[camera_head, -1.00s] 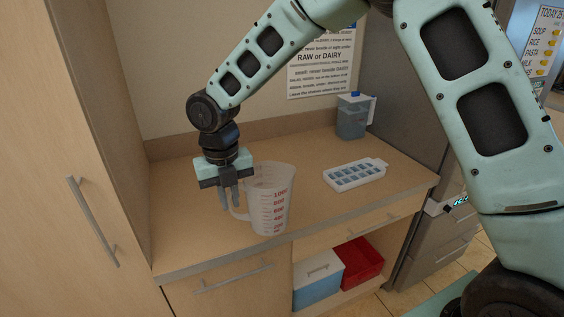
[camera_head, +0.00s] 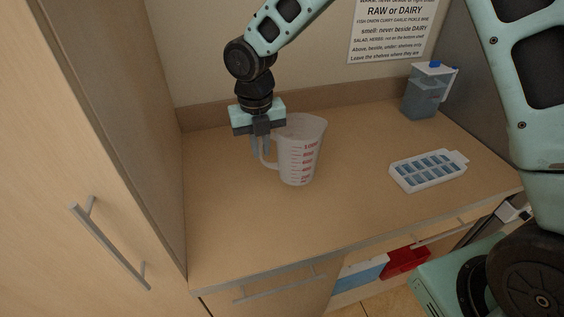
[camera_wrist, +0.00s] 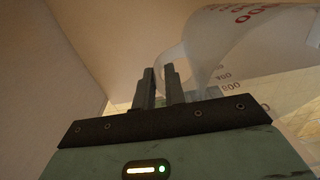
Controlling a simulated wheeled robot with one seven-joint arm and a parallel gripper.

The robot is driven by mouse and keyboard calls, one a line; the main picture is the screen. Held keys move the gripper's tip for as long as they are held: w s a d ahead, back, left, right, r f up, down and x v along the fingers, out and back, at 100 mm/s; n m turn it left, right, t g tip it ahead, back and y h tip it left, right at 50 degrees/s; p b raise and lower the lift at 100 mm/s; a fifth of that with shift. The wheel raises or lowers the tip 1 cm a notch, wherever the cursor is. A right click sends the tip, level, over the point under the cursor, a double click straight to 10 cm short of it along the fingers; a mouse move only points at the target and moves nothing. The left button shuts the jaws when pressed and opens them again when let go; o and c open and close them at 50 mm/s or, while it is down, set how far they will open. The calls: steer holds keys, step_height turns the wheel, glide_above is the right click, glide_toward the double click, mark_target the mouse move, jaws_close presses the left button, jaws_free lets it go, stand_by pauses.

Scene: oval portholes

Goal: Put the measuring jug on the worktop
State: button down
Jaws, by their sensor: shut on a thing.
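The measuring jug (camera_head: 301,152) is translucent with red markings and appears upright at the worktop, its handle facing left. Whether its base touches the worktop (camera_head: 245,215) I cannot tell for certain. My gripper (camera_head: 261,150) points down at the jug's left side and is shut on its handle. In the wrist view the two dark fingers (camera_wrist: 159,88) close on the jug's handle, and part of the jug's body (camera_wrist: 225,45) with red marks shows beyond them.
A white ice-cube tray (camera_head: 428,170) lies on the worktop to the right. A lidded pitcher (camera_head: 426,95) with a blue knob stands at the back right. A tall cabinet door (camera_head: 75,150) bounds the left. The worktop's front left is clear.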

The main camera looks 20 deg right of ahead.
step_height(320, 180, down, 8)
steer(key=p, duration=0.2)
steer(key=shift+f, duration=0.15)
steer(key=shift+f, duration=0.15)
steer(key=c, duration=1.5)
jaws_free()
steer(key=shift+o, duration=0.2)
steer(key=shift+r, duration=0.2)
